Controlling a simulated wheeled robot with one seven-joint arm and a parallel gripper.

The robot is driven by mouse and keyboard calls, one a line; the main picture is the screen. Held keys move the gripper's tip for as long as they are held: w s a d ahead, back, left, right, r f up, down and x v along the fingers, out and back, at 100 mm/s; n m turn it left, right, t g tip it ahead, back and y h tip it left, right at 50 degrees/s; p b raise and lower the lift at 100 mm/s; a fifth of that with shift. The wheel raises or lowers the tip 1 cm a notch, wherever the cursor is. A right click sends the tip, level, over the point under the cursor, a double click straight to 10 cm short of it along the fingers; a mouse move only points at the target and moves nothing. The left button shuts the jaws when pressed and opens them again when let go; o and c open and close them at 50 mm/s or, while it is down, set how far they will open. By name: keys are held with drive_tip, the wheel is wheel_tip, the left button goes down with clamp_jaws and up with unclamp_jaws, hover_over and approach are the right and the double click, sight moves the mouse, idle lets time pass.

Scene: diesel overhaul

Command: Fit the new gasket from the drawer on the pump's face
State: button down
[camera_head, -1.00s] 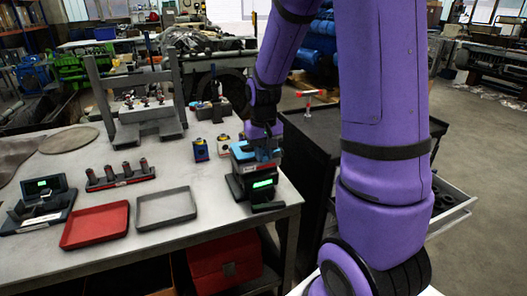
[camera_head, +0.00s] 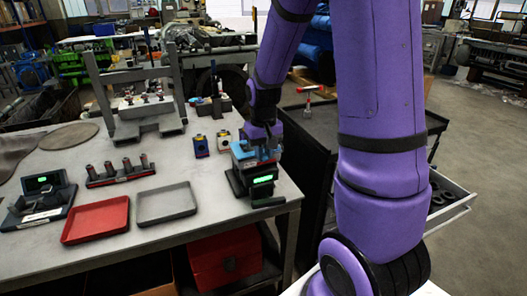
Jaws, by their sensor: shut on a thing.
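My gripper (camera_head: 262,147) points down at the right end of the bench, over a dark device with a green display (camera_head: 263,182). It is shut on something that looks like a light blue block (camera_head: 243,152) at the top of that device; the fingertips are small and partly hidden. Whether the block rests on the device I cannot tell. An open drawer (camera_head: 460,211) at the right holds several dark ring-like parts (camera_head: 440,190), partly hidden by my arm. I cannot make out the pump's face or a separate new gasket.
The bench (camera_head: 210,232) carries a red tray (camera_head: 96,221), a grey tray (camera_head: 166,204), a rack of dark cylinders (camera_head: 120,175), a press-like frame (camera_head: 140,105) and two small boxes (camera_head: 200,146). A dark cart (camera_head: 309,140) stands close right of the bench. A red toolbox (camera_head: 226,262) sits below.

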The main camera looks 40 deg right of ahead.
drive_tip(key=c, duration=1)
unclamp_jaws()
wheel_tip(320, 180, up, 11)
drive_tip(key=shift+f, duration=0.1)
